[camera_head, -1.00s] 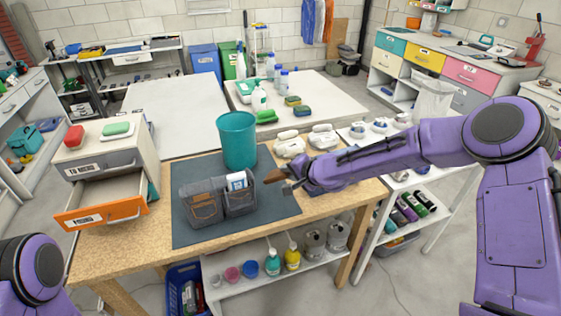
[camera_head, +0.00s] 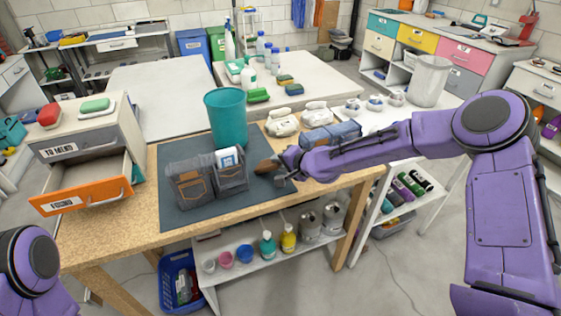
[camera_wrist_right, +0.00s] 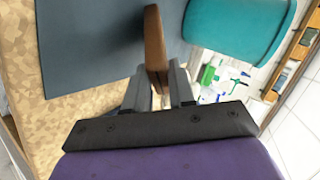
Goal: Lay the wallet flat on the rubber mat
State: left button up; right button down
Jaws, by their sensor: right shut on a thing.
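The brown wallet (camera_head: 267,165) is held edge-on by my right gripper (camera_head: 283,168), beside the right end of the grey fabric caddy. In the right wrist view the wallet (camera_wrist_right: 154,45) stands upright as a thin slab between the fingers of my right gripper (camera_wrist_right: 158,88). The dark blue-grey rubber mat (camera_head: 215,208) lies on the wooden workbench, and the wallet is over its right part. The mat also shows behind the wallet in the wrist view (camera_wrist_right: 90,45). I cannot tell whether the wallet touches it. My left gripper is out of view.
The fabric caddy (camera_head: 195,190) with a white-and-blue pack stands on the mat. A teal bin (camera_head: 227,118) stands behind it. Grey-white shoes (camera_head: 283,124) and a folded blue item (camera_head: 330,135) lie to the right. An open orange drawer (camera_head: 85,195) juts out left. The mat's front strip is clear.

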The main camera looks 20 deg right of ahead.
jog(key=c, duration=0.9)
grip_release()
jog(key=shift+r, duration=0.1)
jog(key=shift+o, duration=0.2)
jog(key=s+d+r+t+h, duration=0.1)
jog(key=s+d+r, duration=0.3)
jog(key=s+r, duration=0.3)
jog(key=s+d+f+g+h, duration=0.2)
jog(key=s+f+h, duration=0.1)
jog(key=s+f, duration=0.6)
jog(key=s+d+f+g+h, duration=0.1)
jog(key=s+f+g+h, duration=0.1)
jog(key=s+f, duration=0.8)
jog(key=s+f+n+g, duration=0.2)
jog(key=s+f, duration=0.4)
jog(key=s, duration=0.2)
jog(key=s+d+f+n+g+h, duration=0.1)
jog(key=s+f+n+g, duration=0.1)
jog(key=s+f, duration=0.4)
jog(key=s, duration=0.3)
jog(key=shift+s+g, duration=0.3)
jog(key=shift+g, duration=0.1)
